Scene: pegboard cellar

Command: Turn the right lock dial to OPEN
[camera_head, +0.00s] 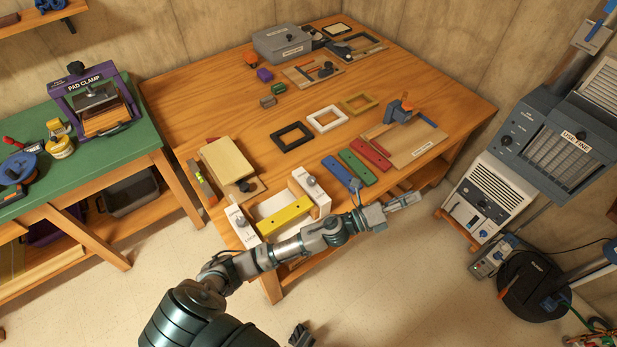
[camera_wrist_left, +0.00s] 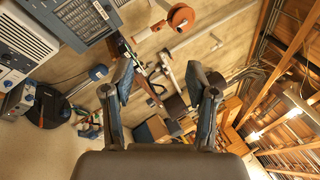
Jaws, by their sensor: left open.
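The right lock dial (camera_head: 311,181) is a small dark knob on a white block at the right end of a white tray on the wooden bench. A matching left dial (camera_head: 239,222) sits on the block at the other end, with a yellow bar (camera_head: 285,216) between them. The lettering on the blocks is too small to read. My left gripper (camera_head: 405,200) is right of the right dial, apart from it, over the bench's front edge. In the left wrist view its two fingers (camera_wrist_left: 163,90) are spread and empty. The dial does not show there.
Blue, green and red bars (camera_head: 352,167) lie beyond the gripper. A brown board with a blue clamp (camera_head: 404,143) is at the bench's right. A grey cabinet (camera_head: 540,140) stands further right. A dark piece (camera_head: 300,335) at the bottom edge may be my right gripper.

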